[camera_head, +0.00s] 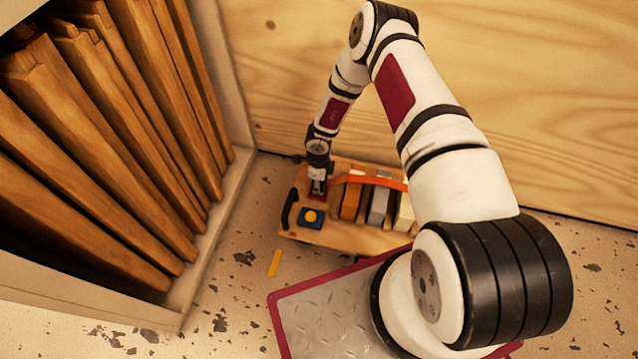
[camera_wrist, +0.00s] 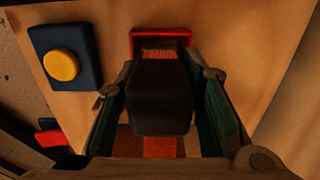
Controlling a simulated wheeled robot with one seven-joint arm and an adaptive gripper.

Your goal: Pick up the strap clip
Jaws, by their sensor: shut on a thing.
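A dark block that looks to be the strap clip (camera_wrist: 162,95) fills the space between the fingers in the wrist view. My gripper (camera_wrist: 165,82) is shut on it, with a green-lined finger against each side. A red frame (camera_wrist: 186,39) sits just beyond the clip on the wooden board. A piece of orange strap (camera_wrist: 160,147) shows below the clip in the wrist view. In the head view my gripper (camera_head: 318,189) points down at the board's left part and mostly hides the clip. The orange strap (camera_head: 372,181) runs right from there over the rolls.
The wooden board (camera_head: 330,234) carries several upright rolls or blocks (camera_head: 378,205), a blue pad with a yellow button (camera_head: 311,217) and a black handle (camera_head: 288,209). A rack of wooden slats (camera_head: 100,130) stands left. A yellow strip (camera_head: 274,262) lies on the floor. A plywood wall (camera_head: 560,110) stands behind.

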